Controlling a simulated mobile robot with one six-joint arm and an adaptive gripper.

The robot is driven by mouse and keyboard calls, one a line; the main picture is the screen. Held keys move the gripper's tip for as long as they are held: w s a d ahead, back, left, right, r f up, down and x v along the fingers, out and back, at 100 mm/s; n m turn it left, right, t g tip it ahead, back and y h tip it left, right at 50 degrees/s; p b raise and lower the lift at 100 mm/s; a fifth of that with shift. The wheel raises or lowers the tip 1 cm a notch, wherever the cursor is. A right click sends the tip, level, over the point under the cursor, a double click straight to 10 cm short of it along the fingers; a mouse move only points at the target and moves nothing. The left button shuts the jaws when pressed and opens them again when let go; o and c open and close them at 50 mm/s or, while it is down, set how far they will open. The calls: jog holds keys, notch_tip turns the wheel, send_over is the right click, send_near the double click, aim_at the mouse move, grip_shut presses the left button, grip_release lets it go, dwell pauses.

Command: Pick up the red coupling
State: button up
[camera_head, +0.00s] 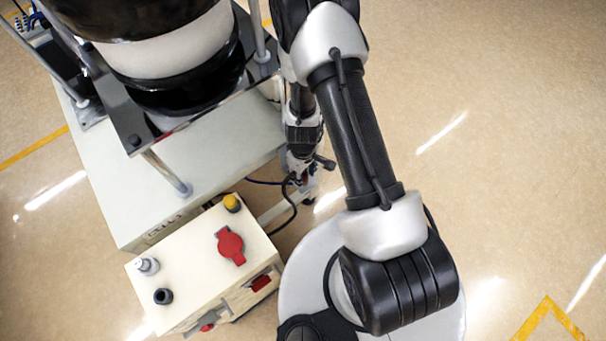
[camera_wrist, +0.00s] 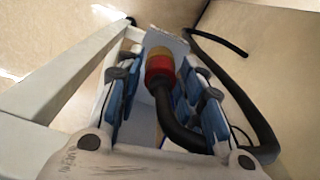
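The red coupling (camera_wrist: 160,70) shows in the wrist view as a red ring with a yellow-orange end, joined to a thick black hose that bends right. It lies between the two blue-padded fingers of my gripper (camera_wrist: 162,58). The fingers stand apart on either side, and narrow gaps seem to show beside the coupling. I cannot tell whether either pad touches it. In the head view my gripper (camera_head: 303,172) is small beside the white machine table, with a black hose near it, and the coupling cannot be made out.
A white table (camera_head: 215,150) carries a black-and-white bowl feeder (camera_head: 165,55). A cream control box (camera_head: 195,265) with a red knob (camera_head: 230,246) stands in front of it. In the wrist view a white frame bar (camera_wrist: 75,75) runs close on the left. Open floor lies to the right.

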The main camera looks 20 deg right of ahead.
grip_shut()
jog(key=shift+r, duration=0.1)
dwell(0.3)
notch_tip(320, 180, up, 20)
jog(key=p, duration=2)
